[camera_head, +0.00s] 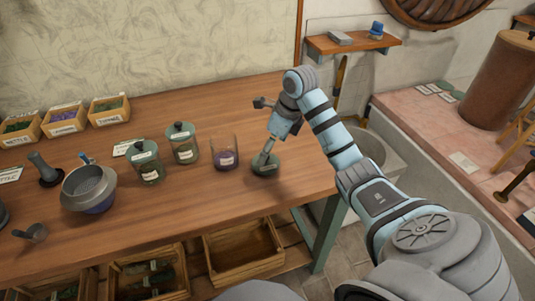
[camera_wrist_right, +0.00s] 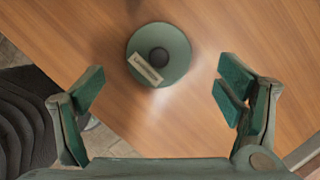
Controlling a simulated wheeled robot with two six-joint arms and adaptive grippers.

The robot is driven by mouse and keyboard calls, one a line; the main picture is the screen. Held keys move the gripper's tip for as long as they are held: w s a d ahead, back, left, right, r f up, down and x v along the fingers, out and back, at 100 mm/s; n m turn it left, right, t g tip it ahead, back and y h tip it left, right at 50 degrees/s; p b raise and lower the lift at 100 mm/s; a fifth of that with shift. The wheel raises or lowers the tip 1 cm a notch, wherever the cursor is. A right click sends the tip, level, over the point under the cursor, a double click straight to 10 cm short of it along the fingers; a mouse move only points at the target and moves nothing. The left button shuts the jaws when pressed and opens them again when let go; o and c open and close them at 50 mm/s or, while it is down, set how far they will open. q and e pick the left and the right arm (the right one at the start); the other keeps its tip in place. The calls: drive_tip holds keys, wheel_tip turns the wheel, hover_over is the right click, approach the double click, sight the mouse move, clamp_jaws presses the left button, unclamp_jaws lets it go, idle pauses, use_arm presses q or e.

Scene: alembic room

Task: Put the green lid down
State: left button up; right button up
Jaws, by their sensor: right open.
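The green lid (camera_head: 264,168) lies on the wooden table (camera_head: 237,110), right of an open glass jar (camera_head: 225,154) with purple contents. In the right wrist view the lid (camera_wrist_right: 158,55) shows from above, with a dark round knob and a pale label. My right gripper (camera_head: 266,155) is above the lid in the head view. In the right wrist view my right gripper (camera_wrist_right: 160,90) is open, its fingers apart and not touching the lid. My left gripper is not in view.
Two lidded jars (camera_head: 147,163) (camera_head: 182,144) stand left of the open jar. A metal sieve bowl (camera_head: 88,187) and labelled boxes (camera_head: 62,119) are farther left. The table's right edge is close to the lid. Bare tabletop lies behind and in front of it.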

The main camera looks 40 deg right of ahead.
sight(278, 166)
drive_tip(key=a+p+v, duration=0.1)
drive_tip(key=p+v, duration=0.2)
drive_tip(key=v, duration=0.4)
drive_tip(key=shift+d, duration=0.55)
drive_tip(key=shift+s+r, duration=0.1)
